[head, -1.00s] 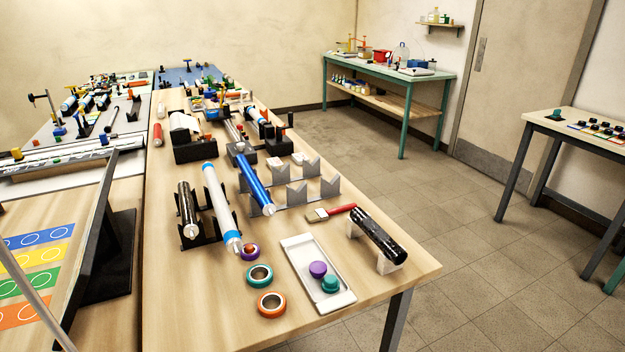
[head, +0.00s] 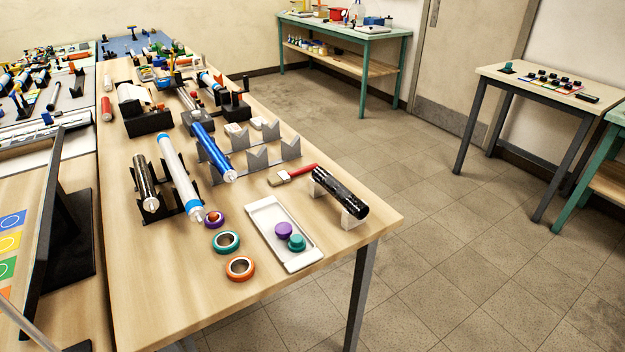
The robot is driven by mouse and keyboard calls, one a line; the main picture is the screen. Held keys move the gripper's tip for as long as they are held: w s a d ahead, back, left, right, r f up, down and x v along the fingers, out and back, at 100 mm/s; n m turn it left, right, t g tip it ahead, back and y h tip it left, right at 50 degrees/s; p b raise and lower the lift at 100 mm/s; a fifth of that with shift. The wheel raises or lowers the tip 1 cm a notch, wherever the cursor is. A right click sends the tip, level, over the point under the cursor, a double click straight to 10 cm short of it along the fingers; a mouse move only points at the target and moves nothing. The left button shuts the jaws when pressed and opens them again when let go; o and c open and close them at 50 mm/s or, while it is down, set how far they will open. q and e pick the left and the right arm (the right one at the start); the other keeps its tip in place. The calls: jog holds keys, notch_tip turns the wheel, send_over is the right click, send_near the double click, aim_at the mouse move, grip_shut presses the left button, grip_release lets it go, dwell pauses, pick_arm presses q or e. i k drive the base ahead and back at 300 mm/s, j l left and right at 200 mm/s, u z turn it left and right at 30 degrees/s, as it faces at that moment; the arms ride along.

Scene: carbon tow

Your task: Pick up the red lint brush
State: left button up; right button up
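The red lint brush (head: 293,174) lies on the wooden table (head: 140,290), near its right edge. Its red handle points right and away, and its pale bristle head points left. It lies just left of a black glossy roller on white supports (head: 340,193) and in front of the grey V-shaped stands. Nothing covers it apart from the handle's end lying close to the roller. Neither of my grippers shows in the head view.
A white tray (head: 262,217) with a purple and a teal knob sits in front of the brush. Teal (head: 226,241) and orange (head: 240,268) rings lie left of it. Grey V-shaped stands (head: 258,158) and a blue roller (head: 213,150) are behind. Open floor (head: 450,270) lies right of the table.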

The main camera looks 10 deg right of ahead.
aim_at(284, 177)
jog(key=i+l, duration=0.15)
jog(key=l, duration=0.2)
jog(key=i+l, duration=0.2)
jog(key=l, duration=0.15)
jog(key=i+l, duration=0.15)
jog(key=l, duration=0.2)
jog(key=i+l, duration=0.15)
jog(key=l, duration=0.2)
